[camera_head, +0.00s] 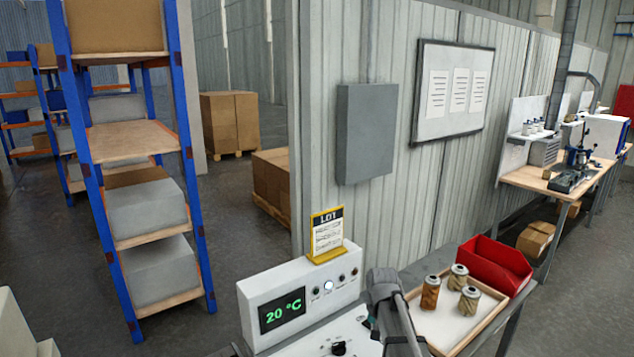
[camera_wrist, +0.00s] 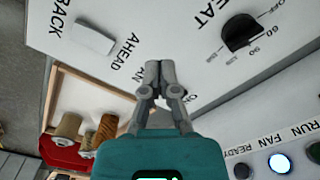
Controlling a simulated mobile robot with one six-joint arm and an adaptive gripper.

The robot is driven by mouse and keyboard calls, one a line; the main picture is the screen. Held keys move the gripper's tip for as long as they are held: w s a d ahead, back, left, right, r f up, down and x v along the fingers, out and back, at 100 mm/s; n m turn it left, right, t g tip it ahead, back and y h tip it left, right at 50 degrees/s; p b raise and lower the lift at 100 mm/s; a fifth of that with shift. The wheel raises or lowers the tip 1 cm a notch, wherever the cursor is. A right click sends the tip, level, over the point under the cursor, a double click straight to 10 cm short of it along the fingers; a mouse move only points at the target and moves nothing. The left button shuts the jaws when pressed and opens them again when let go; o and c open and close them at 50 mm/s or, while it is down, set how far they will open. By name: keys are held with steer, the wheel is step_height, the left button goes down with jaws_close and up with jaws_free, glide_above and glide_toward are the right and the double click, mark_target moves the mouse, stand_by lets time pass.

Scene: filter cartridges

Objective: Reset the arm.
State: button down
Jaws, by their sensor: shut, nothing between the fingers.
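My gripper (camera_wrist: 160,72) is shut and empty in the wrist view. Its fingertips are together over the white control panel (camera_wrist: 190,25), between a white rocker switch (camera_wrist: 95,37) marked AHEAD and a black HEAT dial (camera_wrist: 240,32). I cannot tell how high above the panel they are. In the head view my grey arm rises in front of the white machine (camera_head: 300,285), and the fingers are hidden. The machine's display (camera_head: 282,310) reads 20 °C. Of its round buttons, one (camera_wrist: 279,163) is lit white.
Right of my arm, a wooden-rimmed tray (camera_head: 447,346) holds three upright cartridges: one orange-brown (camera_head: 430,293), two tan (camera_head: 458,278) (camera_head: 469,300). A red bin (camera_head: 495,264) stands behind it. A yellow-framed LOT card (camera_head: 327,234) stands on the machine. Shelving (camera_head: 130,140) is at left.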

steer(key=s+n, duration=0.1)
steer(key=s, duration=0.9)
steer(key=s+n, duration=0.1)
steer(key=s, duration=0.4)
steer(key=shift+s+d+f+n, duration=0.1)
steer(key=shift+s+f+n, duration=0.1)
steer(key=shift+s+n, duration=0.15)
steer(key=shift+s, duration=0.1)
